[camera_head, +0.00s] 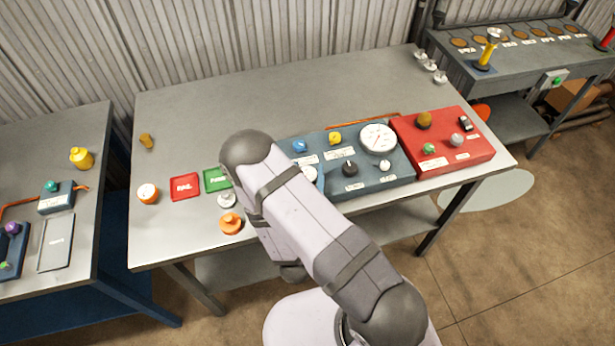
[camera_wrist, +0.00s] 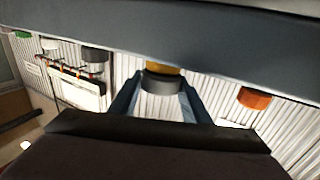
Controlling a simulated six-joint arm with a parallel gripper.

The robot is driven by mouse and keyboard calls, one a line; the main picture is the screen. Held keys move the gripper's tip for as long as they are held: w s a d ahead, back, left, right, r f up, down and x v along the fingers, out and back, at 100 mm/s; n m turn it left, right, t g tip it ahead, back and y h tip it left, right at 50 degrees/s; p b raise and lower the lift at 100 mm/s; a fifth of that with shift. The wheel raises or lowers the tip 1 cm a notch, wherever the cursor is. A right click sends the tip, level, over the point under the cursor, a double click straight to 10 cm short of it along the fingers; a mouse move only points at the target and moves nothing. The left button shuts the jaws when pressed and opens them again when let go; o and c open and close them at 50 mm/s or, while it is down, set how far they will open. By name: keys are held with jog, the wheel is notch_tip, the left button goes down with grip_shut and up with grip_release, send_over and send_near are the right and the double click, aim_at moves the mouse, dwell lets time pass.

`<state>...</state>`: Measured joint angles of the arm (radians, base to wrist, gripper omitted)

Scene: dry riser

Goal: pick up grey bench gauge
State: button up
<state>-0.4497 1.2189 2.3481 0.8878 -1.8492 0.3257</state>
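A small grey round piece with a pale top, which looks like the grey bench gauge (camera_head: 227,199), stands near the table's front edge, just left of my arm and behind an orange knob-shaped piece (camera_head: 231,224). My gripper is hidden by my arm in the head view. In the wrist view my gripper (camera_wrist: 160,98) shows two blue-grey fingers spread apart. A dark grey round thing (camera_wrist: 160,82) with a yellow part lies in line with the gap between them. I cannot tell whether it is the gauge or how far off it is. No grip on anything shows.
An orange gauge (camera_head: 147,194), a red tray (camera_head: 185,187) and a green tray (camera_head: 216,180) lie to the left. A blue-grey panel (camera_head: 345,196) and a red panel (camera_head: 470,150) fill the right. The table's back left (camera_head: 210,105) is clear.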

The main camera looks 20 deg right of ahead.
aim_at(308, 174)
jog(key=c, duration=0.6)
jog(key=shift+r, duration=0.25)
jog(key=shift+r, duration=1.2)
notch_tip(308, 174, up, 6)
jog(key=shift+r, duration=0.1)
jog(key=shift+r+p, duration=0.5)
jog(key=shift+p, duration=0.2)
